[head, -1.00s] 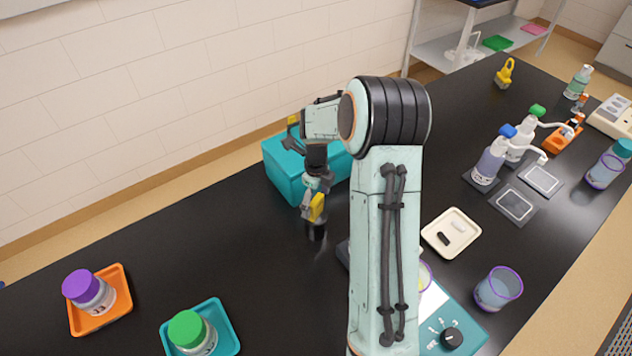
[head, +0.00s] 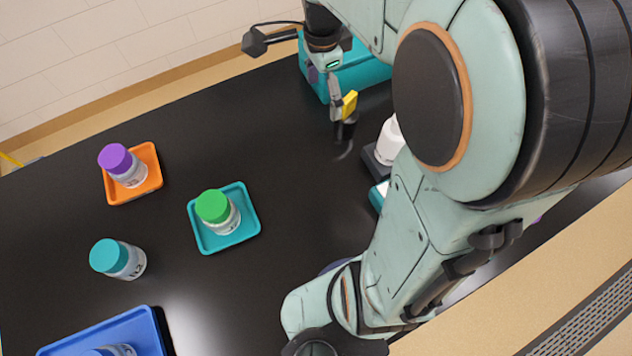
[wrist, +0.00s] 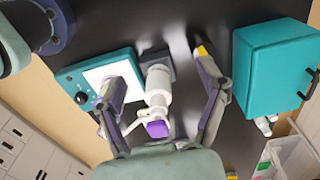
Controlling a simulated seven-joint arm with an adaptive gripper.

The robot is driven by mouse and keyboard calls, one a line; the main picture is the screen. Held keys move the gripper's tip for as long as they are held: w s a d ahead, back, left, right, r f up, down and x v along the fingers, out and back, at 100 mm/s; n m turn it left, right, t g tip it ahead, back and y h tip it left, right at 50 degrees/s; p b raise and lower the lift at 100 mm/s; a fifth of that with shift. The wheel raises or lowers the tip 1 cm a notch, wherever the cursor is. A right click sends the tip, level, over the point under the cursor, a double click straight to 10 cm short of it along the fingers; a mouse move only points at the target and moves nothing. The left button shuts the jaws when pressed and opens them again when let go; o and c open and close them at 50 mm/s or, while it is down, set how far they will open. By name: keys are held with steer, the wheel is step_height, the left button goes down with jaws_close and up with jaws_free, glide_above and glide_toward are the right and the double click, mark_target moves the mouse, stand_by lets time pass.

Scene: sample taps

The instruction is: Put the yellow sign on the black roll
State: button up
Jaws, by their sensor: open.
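The yellow sign (head: 349,104) is a small yellow piece near the front corner of the teal box. In the head view it shows directly above the dark, short black roll (head: 346,130) on the black table and seems to rest on it; exact contact is unclear. My gripper (head: 335,98) is low beside them, with one finger close to the left of the sign. In the wrist view my gripper (wrist: 158,70) has its fingers spread wide, and the yellow sign (wrist: 203,50) shows at the right fingertip. That finger partly hides the roll.
The teal box (head: 360,75) stands just behind. A white bottle (head: 389,143) is close on the right. A green-capped jar (head: 218,211) on a teal tray, a purple-capped jar (head: 123,165) on an orange tray and a teal-capped jar (head: 118,259) stand left. Table between is clear.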

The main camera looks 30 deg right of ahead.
steer(key=s+a+n, duration=0.4)
steer(key=s+n, duration=0.4)
steer(key=n, duration=0.1)
steer(key=s+a+n+y, duration=0.1)
steer(key=s+a+n, duration=0.4)
steer(key=n, duration=0.5)
steer(key=s, duration=0.2)
steer(key=shift+s+a+f, duration=0.25)
steer(key=shift+s+f, duration=0.05)
steer(key=shift+s, duration=0.05)
